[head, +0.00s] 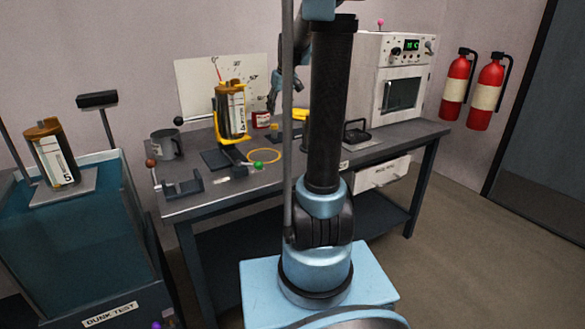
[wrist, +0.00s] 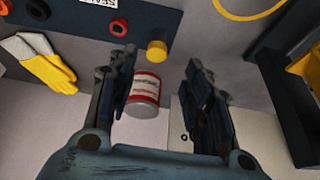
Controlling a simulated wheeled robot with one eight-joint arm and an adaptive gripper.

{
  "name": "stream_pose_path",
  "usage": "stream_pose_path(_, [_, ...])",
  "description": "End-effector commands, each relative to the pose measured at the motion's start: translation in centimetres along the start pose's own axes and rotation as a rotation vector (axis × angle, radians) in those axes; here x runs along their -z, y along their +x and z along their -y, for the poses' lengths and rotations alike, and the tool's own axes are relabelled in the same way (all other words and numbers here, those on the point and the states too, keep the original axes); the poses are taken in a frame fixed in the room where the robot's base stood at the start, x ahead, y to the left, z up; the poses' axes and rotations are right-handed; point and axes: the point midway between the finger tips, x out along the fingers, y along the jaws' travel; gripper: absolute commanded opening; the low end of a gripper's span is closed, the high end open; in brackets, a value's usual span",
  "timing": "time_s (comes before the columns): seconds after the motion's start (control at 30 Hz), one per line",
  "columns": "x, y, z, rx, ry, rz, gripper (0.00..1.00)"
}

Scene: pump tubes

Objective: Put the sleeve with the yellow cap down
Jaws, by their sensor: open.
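A small yellow-capped piece (wrist: 157,50), likely the capped sleeve, shows between and beyond my fingertips in the wrist view, at the edge of a dark strip. In the head view a small yellow spot (head: 274,127) shows on the bench beside the red and white can. My gripper (wrist: 161,62) is open, its two fingers apart with nothing clasped between them. In the head view my gripper (head: 272,103) hangs over the back of the bench, partly behind my arm. The sleeve's body below the cap cannot be made out.
A red and white can (wrist: 143,92) stands close to my left finger in the wrist view. Yellow-and-white gloves (wrist: 45,65) lie at the left. On the bench (head: 205,203) are a canister in a yellow holder (head: 231,108), a mug (head: 166,143) and a yellow ring (head: 264,156).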

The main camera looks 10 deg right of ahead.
Motion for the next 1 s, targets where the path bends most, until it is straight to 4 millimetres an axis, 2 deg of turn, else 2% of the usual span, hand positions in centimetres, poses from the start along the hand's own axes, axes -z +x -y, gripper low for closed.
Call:
stream_pose_path(0.17, [-3.8, -1.3, 1.9, -0.003, 0.023, 0.018, 0.46])
stream_pose_path(0.53, [-15.9, -3.5, 6.8, -0.023, 0.105, 0.08, 0.46])
stream_pose_path(0.77, [-23.7, -3.4, 9.3, -0.04, 0.157, 0.116, 0.46])
stream_pose_path(1.0, [-31.6, -2.1, 11.5, -0.061, 0.212, 0.152, 0.46])
